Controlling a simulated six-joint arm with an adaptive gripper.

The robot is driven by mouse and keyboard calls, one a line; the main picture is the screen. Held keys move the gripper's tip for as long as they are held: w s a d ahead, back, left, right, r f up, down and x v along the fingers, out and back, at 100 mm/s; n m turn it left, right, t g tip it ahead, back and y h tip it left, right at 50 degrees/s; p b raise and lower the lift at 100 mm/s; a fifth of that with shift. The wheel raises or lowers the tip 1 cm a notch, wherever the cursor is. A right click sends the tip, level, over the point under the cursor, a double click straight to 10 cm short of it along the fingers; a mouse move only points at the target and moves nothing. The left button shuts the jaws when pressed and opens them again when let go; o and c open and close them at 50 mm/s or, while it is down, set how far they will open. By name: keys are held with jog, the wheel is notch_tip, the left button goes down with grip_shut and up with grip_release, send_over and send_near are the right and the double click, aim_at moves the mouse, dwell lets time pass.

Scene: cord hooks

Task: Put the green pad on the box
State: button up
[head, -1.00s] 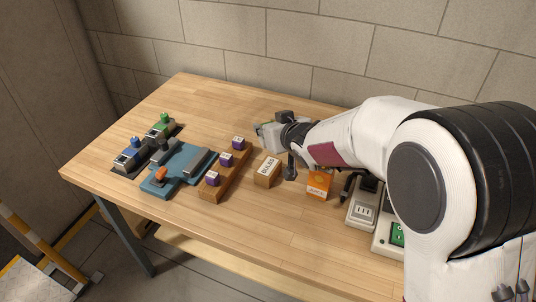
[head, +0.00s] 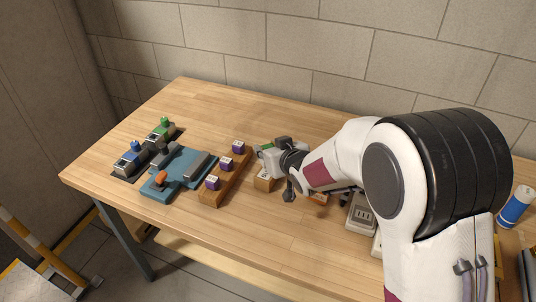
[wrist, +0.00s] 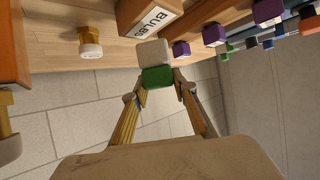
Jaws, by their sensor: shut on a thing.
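The green pad (wrist: 157,77) is between the two fingers of my gripper (wrist: 160,86) in the wrist view. A cream block-like part (wrist: 153,52) sits against the pad's far side; I cannot tell whether it belongs to it. In the head view my gripper (head: 264,151) is shut on the pad, and only a little green shows there. The cardboard box (head: 264,183) stands on the table just below my gripper in the picture, its top partly hidden. Its BULBS label shows in the wrist view on the box (wrist: 148,17). The pad appears apart from the box.
A wooden rack (head: 226,180) with purple blocks stands just left of the box. A blue fixture (head: 180,172) is further left. An orange box (head: 318,199) is mostly hidden under my arm, near a grey socket unit (head: 360,213).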

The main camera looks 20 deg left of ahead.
jog(key=shift+f, duration=1.25)
jog(key=shift+f, duration=0.15)
jog(key=o, duration=1.1)
jog(key=shift+r, duration=0.25)
jog(key=shift+v, duration=5.95)
jog(key=shift+s+f, duration=0.1)
jog(key=shift+d, duration=0.1)
